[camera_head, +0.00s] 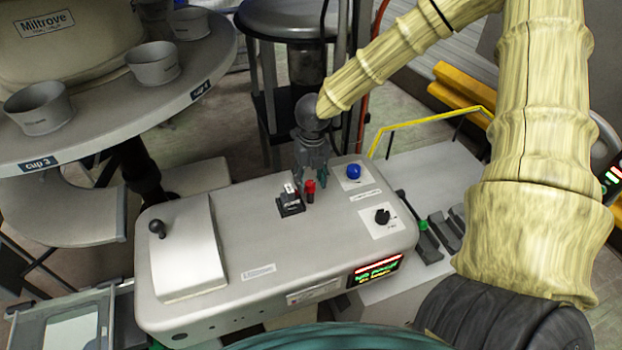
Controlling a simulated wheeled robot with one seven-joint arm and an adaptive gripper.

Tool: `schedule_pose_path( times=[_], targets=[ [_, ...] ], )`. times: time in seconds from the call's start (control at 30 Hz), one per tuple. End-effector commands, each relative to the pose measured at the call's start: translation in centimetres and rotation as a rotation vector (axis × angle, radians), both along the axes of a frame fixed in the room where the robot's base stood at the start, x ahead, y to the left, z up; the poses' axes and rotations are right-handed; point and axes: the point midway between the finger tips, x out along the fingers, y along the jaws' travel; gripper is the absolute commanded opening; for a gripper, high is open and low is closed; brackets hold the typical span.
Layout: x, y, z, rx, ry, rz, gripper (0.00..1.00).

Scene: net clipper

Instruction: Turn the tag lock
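The grey machine (240,245) fills the middle of the view. A small red upright piece (310,186) with a dark lower part stands near its back edge. A black block (290,205) with a white tag-like piece stands just left of it. I cannot read a label that tells which part is the tag lock. My gripper (312,178) points down just behind and above the red piece. Its fingers are small and dark here; I cannot tell their gap, or whether they touch the red piece.
A blue button (353,171) and a black knob (382,216) sit on white plates at the right. A display (376,270) is on the front. A white cover (188,250) with a black ball handle is at the left. A table (150,105) with cups stands at upper left.

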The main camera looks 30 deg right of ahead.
Motion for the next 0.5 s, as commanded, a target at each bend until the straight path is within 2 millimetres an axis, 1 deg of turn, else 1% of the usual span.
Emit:
schedule_pose_path(
  times=[0.17,0.27,0.37,0.5],
  targets=[
    [-0.1,0.1,-0.1,0.000,0.002,0.001,0.49],
    [-0.1,0.1,0.3,0.000,0.002,0.001,0.49],
    [-0.1,0.0,1.1,0.000,0.001,0.001,0.49],
    [-0.1,0.0,2.8,0.001,0.001,0.000,0.49]
  ],
)
